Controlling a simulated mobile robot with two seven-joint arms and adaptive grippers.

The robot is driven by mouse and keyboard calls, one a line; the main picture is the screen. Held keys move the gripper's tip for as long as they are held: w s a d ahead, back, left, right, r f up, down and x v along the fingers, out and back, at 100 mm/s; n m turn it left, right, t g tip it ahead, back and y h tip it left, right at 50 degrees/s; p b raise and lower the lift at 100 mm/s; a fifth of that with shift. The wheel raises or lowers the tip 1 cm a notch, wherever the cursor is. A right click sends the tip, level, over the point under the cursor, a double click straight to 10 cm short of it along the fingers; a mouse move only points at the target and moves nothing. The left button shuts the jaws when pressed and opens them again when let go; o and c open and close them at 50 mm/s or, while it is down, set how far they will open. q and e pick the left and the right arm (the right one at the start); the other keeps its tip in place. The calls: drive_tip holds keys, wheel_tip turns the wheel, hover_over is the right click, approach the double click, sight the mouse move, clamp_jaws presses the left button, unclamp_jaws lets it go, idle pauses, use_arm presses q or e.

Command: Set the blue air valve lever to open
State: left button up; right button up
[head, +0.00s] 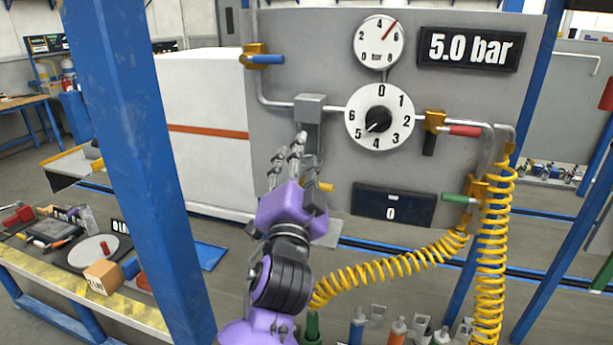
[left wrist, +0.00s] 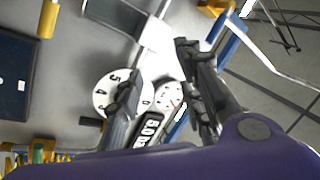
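The blue air valve lever (head: 266,59) is at the upper left of the grey panel in the head view. It sticks out level to the right from its yellow valve body (head: 253,50). My left gripper (head: 289,152) is below and a little right of the lever, apart from it, with fingers pointing up. In the left wrist view the gripper (left wrist: 157,68) has its two fingers spread with nothing between them. A blue bar (left wrist: 232,38) beside a yellow fitting there may be the lever; I cannot be sure. My right gripper is not in view.
The panel carries a round gauge (head: 379,43), a numbered dial (head: 361,116), a 5.0 bar display (head: 470,49), and red (head: 465,131) and green (head: 458,198) levers. A blue post (head: 130,130) stands left of my arm. Yellow coiled hose (head: 400,262) hangs at lower right.

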use_arm(q)
drive_tip(key=shift+s+f, duration=0.4)
drive_tip(key=shift+f, duration=0.25)
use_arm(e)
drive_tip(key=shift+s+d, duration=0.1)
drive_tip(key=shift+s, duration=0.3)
use_arm(q)
drive_tip(key=shift+w, duration=0.15)
drive_tip(key=shift+n, duration=0.3)
